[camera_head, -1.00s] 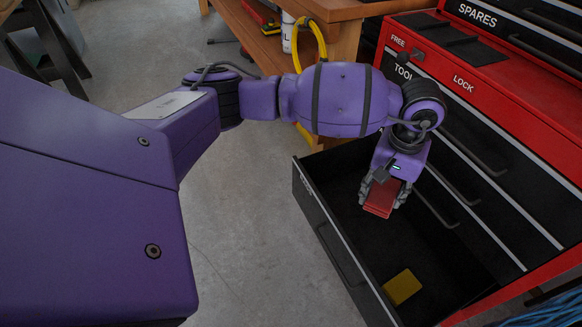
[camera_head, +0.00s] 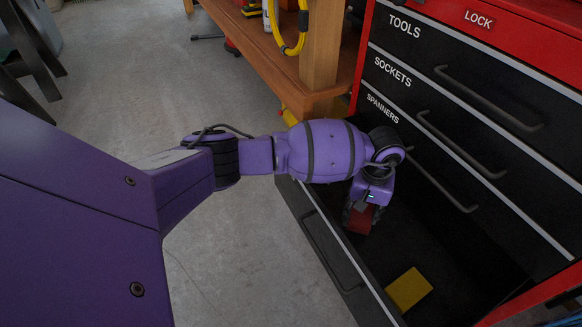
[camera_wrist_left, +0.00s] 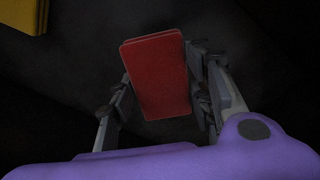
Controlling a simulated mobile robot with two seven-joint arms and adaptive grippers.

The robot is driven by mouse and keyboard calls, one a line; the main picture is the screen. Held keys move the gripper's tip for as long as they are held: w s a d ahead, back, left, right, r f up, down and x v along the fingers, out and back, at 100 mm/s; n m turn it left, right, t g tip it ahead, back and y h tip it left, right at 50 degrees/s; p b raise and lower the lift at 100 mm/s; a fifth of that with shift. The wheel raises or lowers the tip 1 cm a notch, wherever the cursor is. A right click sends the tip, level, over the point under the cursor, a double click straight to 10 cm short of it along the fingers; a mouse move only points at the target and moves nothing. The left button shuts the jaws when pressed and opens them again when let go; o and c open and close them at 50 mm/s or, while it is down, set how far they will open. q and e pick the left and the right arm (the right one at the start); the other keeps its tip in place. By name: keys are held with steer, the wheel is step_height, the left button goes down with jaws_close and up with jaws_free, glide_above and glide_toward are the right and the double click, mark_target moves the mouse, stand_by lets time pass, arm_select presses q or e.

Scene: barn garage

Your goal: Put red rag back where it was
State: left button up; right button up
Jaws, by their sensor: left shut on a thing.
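The red rag (camera_head: 361,218) is a folded red block held between the fingers of my left gripper (camera_head: 360,212). The gripper points down inside the open bottom drawer (camera_head: 318,222) of the tool chest. In the left wrist view the red rag (camera_wrist_left: 158,75) fills the space between the fingers (camera_wrist_left: 160,85), over the dark drawer floor. I cannot tell whether the rag touches the floor. A yellow folded rag (camera_head: 408,289) lies on the drawer floor nearer the front of the picture, apart from the gripper. My right gripper is not in view.
The tool chest's shut drawers (camera_head: 440,130) with long handles rise right behind my left gripper. A wooden workbench (camera_head: 325,50) with a yellow hose (camera_head: 290,45) stands at the back. The drawer floor between the red and yellow rags is clear. Grey floor is free to the left.

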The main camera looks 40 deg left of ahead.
mark_target(359, 223)
arm_select(q)
step_height(359, 223, down, 2)
step_height(359, 223, down, 4)
steer(key=shift+r+b, duration=0.1)
steer(key=shift+b, duration=0.85)
steer(key=shift+w+r, duration=0.1)
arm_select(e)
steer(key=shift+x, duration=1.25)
arm_select(q)
steer(key=o, duration=1)
steer(key=shift+o, duration=0.5)
step_height(359, 223, up, 11)
steer(key=p, duration=0.3)
steer(key=shift+p, duration=0.35)
steer(key=shift+r, duration=0.55)
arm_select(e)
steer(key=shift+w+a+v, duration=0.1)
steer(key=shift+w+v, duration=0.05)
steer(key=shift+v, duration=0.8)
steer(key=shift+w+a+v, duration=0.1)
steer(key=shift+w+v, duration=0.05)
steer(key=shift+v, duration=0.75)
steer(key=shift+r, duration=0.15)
